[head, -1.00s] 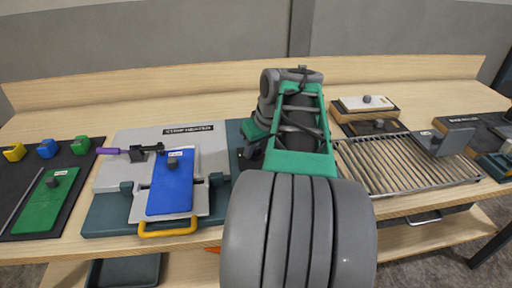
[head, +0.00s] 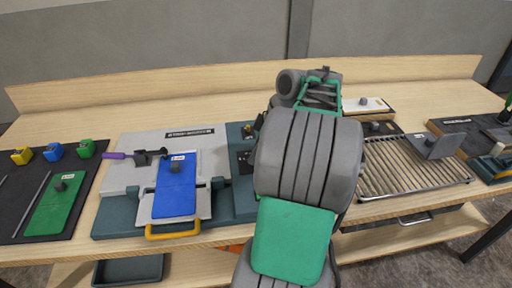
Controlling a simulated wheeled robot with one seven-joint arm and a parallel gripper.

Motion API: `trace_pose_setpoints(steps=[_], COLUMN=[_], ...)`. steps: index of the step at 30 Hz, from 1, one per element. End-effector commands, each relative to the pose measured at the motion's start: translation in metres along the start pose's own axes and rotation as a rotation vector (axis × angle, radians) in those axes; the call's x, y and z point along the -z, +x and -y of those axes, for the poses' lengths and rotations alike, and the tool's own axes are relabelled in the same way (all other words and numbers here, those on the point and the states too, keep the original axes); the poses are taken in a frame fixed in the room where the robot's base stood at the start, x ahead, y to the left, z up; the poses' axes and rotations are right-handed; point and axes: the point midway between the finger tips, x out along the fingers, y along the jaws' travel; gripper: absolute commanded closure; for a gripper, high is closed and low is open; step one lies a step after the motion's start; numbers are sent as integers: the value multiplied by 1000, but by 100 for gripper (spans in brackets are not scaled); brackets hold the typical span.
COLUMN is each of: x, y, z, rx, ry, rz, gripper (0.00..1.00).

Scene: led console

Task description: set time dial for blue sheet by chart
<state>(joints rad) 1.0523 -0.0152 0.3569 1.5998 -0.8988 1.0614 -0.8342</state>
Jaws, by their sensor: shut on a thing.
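The blue sheet (head: 176,186) lies on the strip heater (head: 124,178), with a dark knob and a small white label on it. The heater's dark control panel (head: 243,160) is at its right side, partly behind my arm. My gripper (head: 258,123) shows only as a small dark part at the panel's far end, left of my arm. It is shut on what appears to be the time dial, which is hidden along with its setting. I cannot make out the chart.
A green sheet (head: 59,204) lies on a dark mat at left, behind which stand yellow, blue and green blocks (head: 54,151). A purple-handled tool (head: 117,155) is on the heater. A wire rack (head: 411,171) and a white sheet (head: 364,105) are at right.

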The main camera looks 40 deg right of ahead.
Motion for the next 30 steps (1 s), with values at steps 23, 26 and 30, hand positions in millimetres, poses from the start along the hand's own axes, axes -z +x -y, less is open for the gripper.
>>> trace_pose_setpoints(steps=[23, 26, 30], x=[2, 2, 1], y=[-1, 0, 0], z=[-4, -4, -4], rx=[250, 267, 282], ry=[-599, -638, -678], rz=[0, 0, 0], gripper=[100, 100, 100])
